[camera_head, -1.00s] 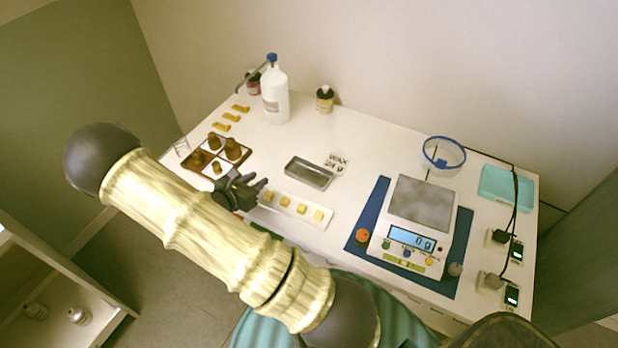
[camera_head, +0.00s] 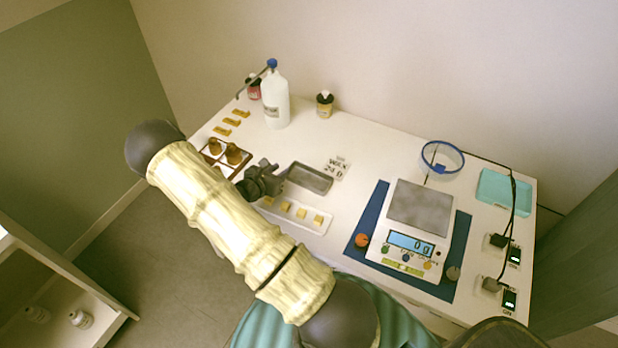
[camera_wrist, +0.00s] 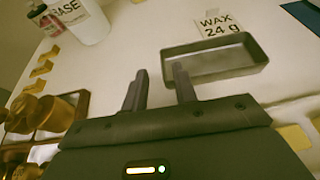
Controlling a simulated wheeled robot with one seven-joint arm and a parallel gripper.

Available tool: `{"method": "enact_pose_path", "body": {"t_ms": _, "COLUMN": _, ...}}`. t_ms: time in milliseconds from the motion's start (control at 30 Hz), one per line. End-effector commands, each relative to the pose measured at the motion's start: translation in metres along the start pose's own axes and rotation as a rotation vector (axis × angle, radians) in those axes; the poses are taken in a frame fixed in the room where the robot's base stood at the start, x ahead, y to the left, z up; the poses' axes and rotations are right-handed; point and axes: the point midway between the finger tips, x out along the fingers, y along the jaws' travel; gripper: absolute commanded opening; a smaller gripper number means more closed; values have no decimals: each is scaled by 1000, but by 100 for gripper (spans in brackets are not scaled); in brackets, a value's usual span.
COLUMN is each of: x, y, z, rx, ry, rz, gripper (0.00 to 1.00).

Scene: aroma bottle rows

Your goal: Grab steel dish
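The steel dish (camera_head: 310,178) is a shallow grey rectangular tray on the white table, just left of the wax card. It also shows in the wrist view (camera_wrist: 215,60), ahead and to the right of my fingers. My gripper (camera_head: 278,172) is at the dish's left end in the head view. In the wrist view my gripper (camera_wrist: 160,85) has its two dark fingers apart with nothing between them. The right finger appears close to the dish's near left corner; I cannot tell whether it touches.
The wax card (camera_head: 337,167) stands by the dish. Wax cubes on a white strip (camera_head: 296,213) lie in front. Amber bottles (camera_head: 233,155) stand left, a large white bottle (camera_head: 275,100) behind. A scale (camera_head: 411,225) on a blue mat is right.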

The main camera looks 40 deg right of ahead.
Motion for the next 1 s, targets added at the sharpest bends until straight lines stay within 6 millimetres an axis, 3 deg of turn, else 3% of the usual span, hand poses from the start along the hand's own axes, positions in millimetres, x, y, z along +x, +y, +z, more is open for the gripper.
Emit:
{"method": "enact_pose_path", "body": {"t_ms": 433, "x": 9, "y": 0, "z": 0, "rx": 0, "ry": 0, "rz": -1, "gripper": 28}}
{"method": "enact_pose_path", "body": {"t_ms": 800, "x": 55, "y": 0, "z": -7, "rx": 1, "ry": 1, "rz": -1, "gripper": 28}}
{"method": "enact_pose_path", "body": {"t_ms": 1000, "x": 58, "y": 1, "z": -8, "rx": 0, "ry": 1, "rz": 0, "gripper": 28}}
